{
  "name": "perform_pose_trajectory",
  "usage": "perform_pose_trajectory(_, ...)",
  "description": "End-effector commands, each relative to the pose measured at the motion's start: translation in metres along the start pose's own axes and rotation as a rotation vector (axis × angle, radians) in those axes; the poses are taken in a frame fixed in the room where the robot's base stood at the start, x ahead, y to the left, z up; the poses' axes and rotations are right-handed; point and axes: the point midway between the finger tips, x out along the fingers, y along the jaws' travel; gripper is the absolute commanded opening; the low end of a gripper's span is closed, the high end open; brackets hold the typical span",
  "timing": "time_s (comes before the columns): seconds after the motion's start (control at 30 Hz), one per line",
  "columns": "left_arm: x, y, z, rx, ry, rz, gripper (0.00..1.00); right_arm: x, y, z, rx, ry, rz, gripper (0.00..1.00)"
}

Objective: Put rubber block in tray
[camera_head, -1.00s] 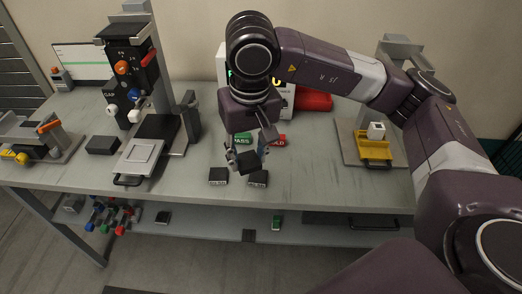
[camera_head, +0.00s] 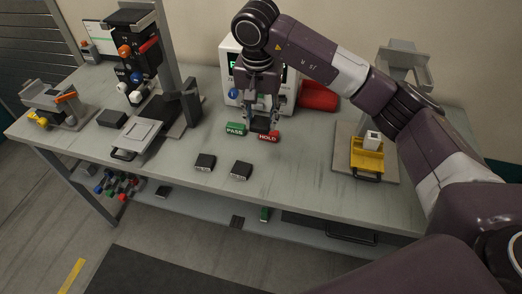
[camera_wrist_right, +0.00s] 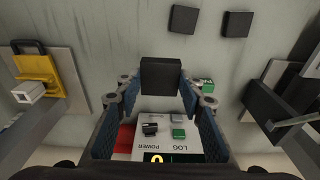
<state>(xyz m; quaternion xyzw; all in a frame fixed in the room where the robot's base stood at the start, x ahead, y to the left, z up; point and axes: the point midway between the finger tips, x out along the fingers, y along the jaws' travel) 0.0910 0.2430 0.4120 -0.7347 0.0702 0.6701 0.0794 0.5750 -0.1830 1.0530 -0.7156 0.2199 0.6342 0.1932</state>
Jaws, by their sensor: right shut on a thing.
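My right gripper (camera_head: 260,117) is shut on a black rubber block (camera_wrist_right: 160,75), which shows between the fingertips in the right wrist view. In the head view the held block is a small dark shape, partly hidden by the fingers, in front of the white device. A pale grey tray with a handle (camera_head: 137,138) lies at the foot of the black test stand, left of the gripper. A yellow tray-like holder (camera_head: 366,160) with a white block (camera_head: 372,139) stands at the right. My left gripper is not in view.
Two black labelled blocks (camera_head: 205,162) (camera_head: 241,170) lie near the front edge. A green PASS block (camera_head: 235,129) and a red HOLD block (camera_head: 269,137) lie near the gripper. The table right of centre is clear.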

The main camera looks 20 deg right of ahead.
Motion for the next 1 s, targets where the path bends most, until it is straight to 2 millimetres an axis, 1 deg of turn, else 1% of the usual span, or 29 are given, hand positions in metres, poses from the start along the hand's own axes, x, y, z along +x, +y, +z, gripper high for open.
perform_pose_trajectory(0.03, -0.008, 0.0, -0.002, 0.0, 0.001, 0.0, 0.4, 0.011, 0.001, 0.003, 0.001, -0.006, 0.003, 0.07)
perform_pose_trajectory(0.2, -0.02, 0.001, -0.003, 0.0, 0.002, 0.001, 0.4, 0.055, 0.001, 0.008, 0.0, -0.005, 0.003, 0.07)
perform_pose_trajectory(0.33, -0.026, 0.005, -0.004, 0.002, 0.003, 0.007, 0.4, 0.079, 0.001, 0.01, 0.001, -0.002, 0.002, 0.07)
perform_pose_trajectory(0.4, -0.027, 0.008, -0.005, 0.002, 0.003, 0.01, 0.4, 0.087, 0.0, 0.011, 0.0, -0.001, -0.001, 0.07)
perform_pose_trajectory(0.5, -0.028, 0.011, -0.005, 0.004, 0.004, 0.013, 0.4, 0.093, 0.0, 0.011, 0.0, 0.0, -0.001, 0.07)
perform_pose_trajectory(0.63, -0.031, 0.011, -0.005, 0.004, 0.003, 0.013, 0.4, 0.104, 0.0, 0.013, 0.0, -0.001, 0.0, 0.07)
perform_pose_trajectory(0.83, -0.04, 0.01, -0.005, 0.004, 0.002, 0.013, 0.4, 0.133, 0.0, 0.017, 0.001, -0.002, 0.0, 0.07)
perform_pose_trajectory(1.0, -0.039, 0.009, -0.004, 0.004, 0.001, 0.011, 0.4, 0.136, 0.0, 0.016, 0.0, 0.002, -0.001, 0.07)
